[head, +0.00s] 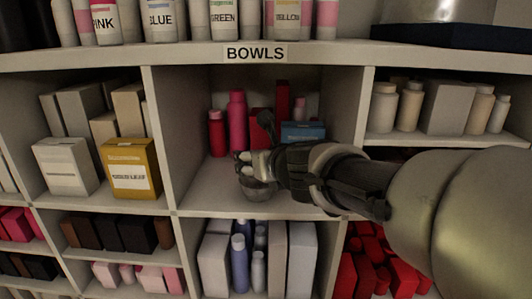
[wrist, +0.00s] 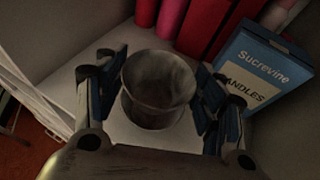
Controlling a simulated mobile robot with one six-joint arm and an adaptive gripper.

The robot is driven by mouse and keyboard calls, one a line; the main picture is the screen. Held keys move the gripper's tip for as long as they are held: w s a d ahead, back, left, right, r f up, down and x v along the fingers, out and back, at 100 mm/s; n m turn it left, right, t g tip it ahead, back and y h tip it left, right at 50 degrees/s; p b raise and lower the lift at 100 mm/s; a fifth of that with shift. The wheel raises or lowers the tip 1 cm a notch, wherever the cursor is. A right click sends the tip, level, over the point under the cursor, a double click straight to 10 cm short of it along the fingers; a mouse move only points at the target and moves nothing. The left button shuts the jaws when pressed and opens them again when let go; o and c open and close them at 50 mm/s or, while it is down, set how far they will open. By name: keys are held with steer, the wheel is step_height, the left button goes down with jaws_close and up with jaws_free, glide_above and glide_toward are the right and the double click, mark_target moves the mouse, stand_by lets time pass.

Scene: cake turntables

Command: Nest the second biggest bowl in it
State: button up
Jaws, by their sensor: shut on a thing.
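In the wrist view a grey metallic bowl (wrist: 160,72) sits between the two fingers of my gripper (wrist: 158,85), which is shut on it. A second grey rounded form, seemingly another bowl (wrist: 150,112), shows just below it; whether the held bowl is inside it or only above it I cannot tell. In the head view my gripper (head: 257,162) reaches from the right into the middle compartment under the BOWLS label (head: 255,54). A grey bowl (head: 257,190) shows under the fingers, near the shelf floor. The fingers hide much of the bowls.
Behind the gripper stand pink and red bottles (head: 237,122) and a blue candle box (head: 303,132), close to the right finger in the wrist view. Compartment walls (head: 182,120) flank the arm. The shelf floor (head: 205,198) is bare left of the bowl.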

steer(key=shift+w+a+f+b, duration=0.1)
steer(key=shift+w+f+b, duration=0.2)
steer(key=shift+f, duration=0.3)
steer(key=shift+w+f+b, duration=0.3)
steer(key=shift+f, duration=0.45)
steer(key=shift+s+b, duration=0.3)
steer(key=shift+s, duration=0.05)
steer(key=shift+w+f, duration=0.1)
steer(key=shift+w, duration=0.1)
steer(key=o, duration=1)
steer(key=shift+s, duration=0.15)
steer(key=shift+c, duration=0.2)
steer(key=shift+o, duration=0.9)
